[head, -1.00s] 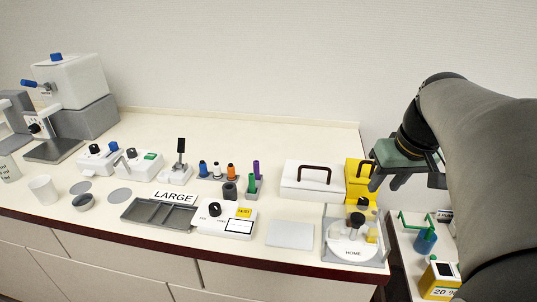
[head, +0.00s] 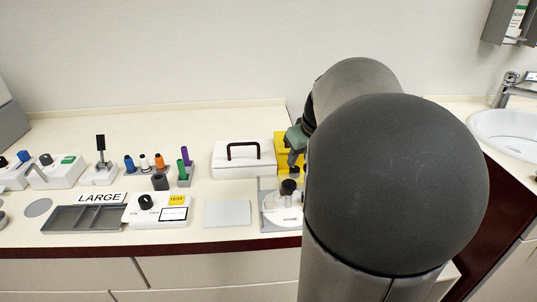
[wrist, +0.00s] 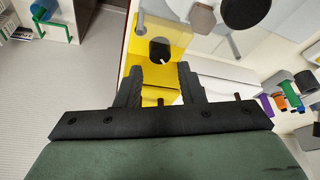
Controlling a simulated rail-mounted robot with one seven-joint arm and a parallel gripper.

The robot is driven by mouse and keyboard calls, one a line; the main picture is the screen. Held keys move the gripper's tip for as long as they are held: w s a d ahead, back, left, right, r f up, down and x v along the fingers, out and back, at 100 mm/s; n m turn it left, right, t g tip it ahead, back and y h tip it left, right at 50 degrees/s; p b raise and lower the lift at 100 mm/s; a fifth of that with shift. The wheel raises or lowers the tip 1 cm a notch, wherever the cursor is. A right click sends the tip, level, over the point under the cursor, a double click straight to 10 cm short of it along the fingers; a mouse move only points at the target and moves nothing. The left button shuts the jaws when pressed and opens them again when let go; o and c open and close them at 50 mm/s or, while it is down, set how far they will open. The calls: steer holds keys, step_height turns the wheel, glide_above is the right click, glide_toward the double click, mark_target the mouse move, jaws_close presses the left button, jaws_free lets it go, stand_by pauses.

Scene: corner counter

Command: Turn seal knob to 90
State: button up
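Several black knobs are in the head view, and I cannot read which is the seal knob. One black knob (head: 145,201) sits on a low white box (head: 140,215) with a yellow TEST label. Another dark knob (head: 45,159) is on a white unit (head: 58,174) at the left. A black knob (head: 288,187) tops the round white station beside my arm. My gripper (head: 294,160) is partly hidden by my arm in the head view. In the wrist view my gripper (wrist: 160,78) is open, with its fingers apart above a yellow box (wrist: 165,30) and nothing held.
Colored bottles and a white box with a dark handle (head: 244,158) stand behind. A sink (head: 510,130) is at the far right.

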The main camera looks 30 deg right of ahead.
mark_target(295, 168)
steer(key=shift+x, duration=2.25)
steer(key=shift+c, duration=0.3)
steer(key=c, duration=0.6)
steer(key=shift+a+m, duration=0.1)
steer(key=shift+m, duration=0.2)
steer(key=m+h, duration=0.1)
steer(key=m, duration=0.3)
steer(key=shift+w+a+h+b, duration=0.15)
steer(key=shift+h+b, duration=0.15)
steer(key=shift+h, duration=0.1)
steer(key=shift+m+g+h+b, duration=0.55)
steer(key=shift+m+g+h, duration=0.15)
steer(key=shift+m, duration=1.4)
steer(key=shift+r, duration=0.1)
